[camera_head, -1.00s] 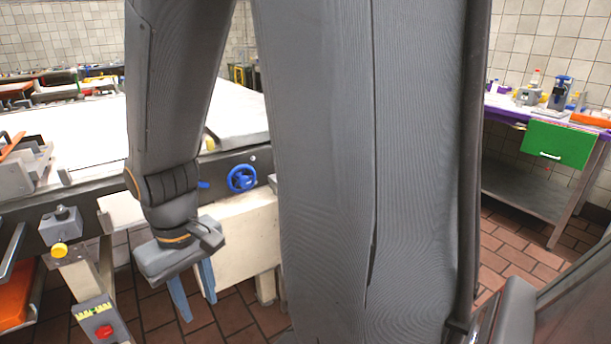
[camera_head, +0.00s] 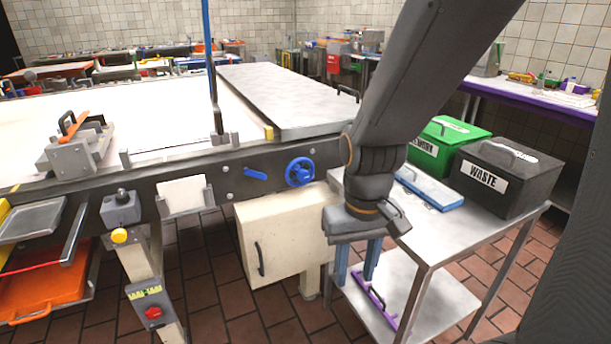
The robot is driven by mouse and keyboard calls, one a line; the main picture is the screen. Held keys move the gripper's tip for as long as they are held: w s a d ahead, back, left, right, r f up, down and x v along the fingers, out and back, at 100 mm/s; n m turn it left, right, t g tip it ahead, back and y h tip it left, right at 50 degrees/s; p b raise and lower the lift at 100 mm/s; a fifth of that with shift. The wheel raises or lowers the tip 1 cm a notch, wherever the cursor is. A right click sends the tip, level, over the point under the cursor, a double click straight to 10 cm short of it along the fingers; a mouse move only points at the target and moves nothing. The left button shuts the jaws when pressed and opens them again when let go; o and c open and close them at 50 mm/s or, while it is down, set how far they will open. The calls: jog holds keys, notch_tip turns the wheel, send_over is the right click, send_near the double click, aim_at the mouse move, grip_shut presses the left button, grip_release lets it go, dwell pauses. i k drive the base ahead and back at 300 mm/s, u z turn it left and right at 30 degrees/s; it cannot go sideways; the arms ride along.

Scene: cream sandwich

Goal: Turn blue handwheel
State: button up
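The blue handwheel (camera_head: 300,172) is on the dark front rail of the long white-topped table, right of the picture's middle line of the rail. It is in full view and nothing touches it. A blue lever (camera_head: 256,174) sits just left of it on the same rail. My gripper (camera_head: 355,278) hangs to the right of and below the handwheel, apart from it.
A steel cart (camera_head: 436,250) stands at the right, behind or beside my gripper, with a black WASTE bin (camera_head: 500,185) and a green bin (camera_head: 425,150) on top. A cream cabinet (camera_head: 285,235) is below the handwheel. A lever-topped grey block (camera_head: 75,150) is at the left.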

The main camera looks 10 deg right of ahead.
aim_at(303, 174)
jog(key=u, duration=1.2)
jog(key=k, duration=1.2)
jog(key=z, duration=1.25)
jog(key=i, duration=0.5)
jog(key=z, duration=0.05)
